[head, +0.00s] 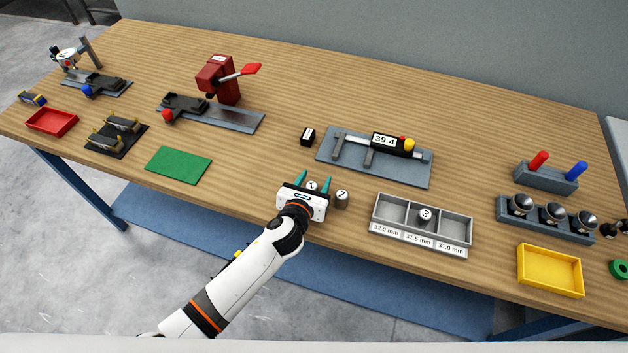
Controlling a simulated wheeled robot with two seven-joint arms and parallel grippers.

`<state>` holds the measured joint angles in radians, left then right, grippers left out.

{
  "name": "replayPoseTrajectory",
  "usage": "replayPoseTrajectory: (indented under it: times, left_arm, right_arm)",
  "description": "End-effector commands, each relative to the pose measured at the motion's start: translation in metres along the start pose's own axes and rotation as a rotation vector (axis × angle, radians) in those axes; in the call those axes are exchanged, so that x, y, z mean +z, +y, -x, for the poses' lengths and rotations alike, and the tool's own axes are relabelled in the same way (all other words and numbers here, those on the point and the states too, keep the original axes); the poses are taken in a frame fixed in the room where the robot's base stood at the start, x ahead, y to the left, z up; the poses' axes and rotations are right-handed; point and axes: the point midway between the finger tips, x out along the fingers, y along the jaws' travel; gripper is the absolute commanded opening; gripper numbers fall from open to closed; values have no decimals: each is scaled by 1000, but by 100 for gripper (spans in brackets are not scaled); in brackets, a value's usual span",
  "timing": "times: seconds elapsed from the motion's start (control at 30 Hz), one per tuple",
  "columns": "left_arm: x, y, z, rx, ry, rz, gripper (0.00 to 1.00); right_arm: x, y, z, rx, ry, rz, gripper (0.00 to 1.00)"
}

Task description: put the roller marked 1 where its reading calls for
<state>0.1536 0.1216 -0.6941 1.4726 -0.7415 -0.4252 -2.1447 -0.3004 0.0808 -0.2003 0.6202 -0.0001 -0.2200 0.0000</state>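The roller marked 1 (311,187) stands on the wooden table, partly hidden by my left gripper (313,181). The gripper's teal fingers are apart, one on each side of this roller, with gaps visible. The grey roller marked 2 (342,199) stands just right of the gripper. The roller marked 3 (425,215) is in the middle compartment of a grey tray (375,212), labelled 32.0 mm, 31.5 mm and 31.0 mm from left to right. The outer compartments are empty. A caliper gauge (385,141) behind reads 39.4, with no roller in it. My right gripper is not in view.
A small black block (308,137) stands left of the gauge. A green mat (178,165) lies to the left, a yellow tray (550,270) at the right. A dark red lever press (218,80) stands at the back left. The table's front edge is close to my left arm.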

Motion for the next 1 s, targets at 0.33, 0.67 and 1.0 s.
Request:
replayPoseTrajectory:
  times: [0.33,0.67,1.0]
  left_arm:
    - [-2,0,20,0,0,-1,50]
    - [-2,0,90,0,-1,-1,50]
    - [-3,0,121,-1,0,0,50]
  right_arm:
    - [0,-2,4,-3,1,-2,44]
    - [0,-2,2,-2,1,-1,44]
    - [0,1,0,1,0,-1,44]
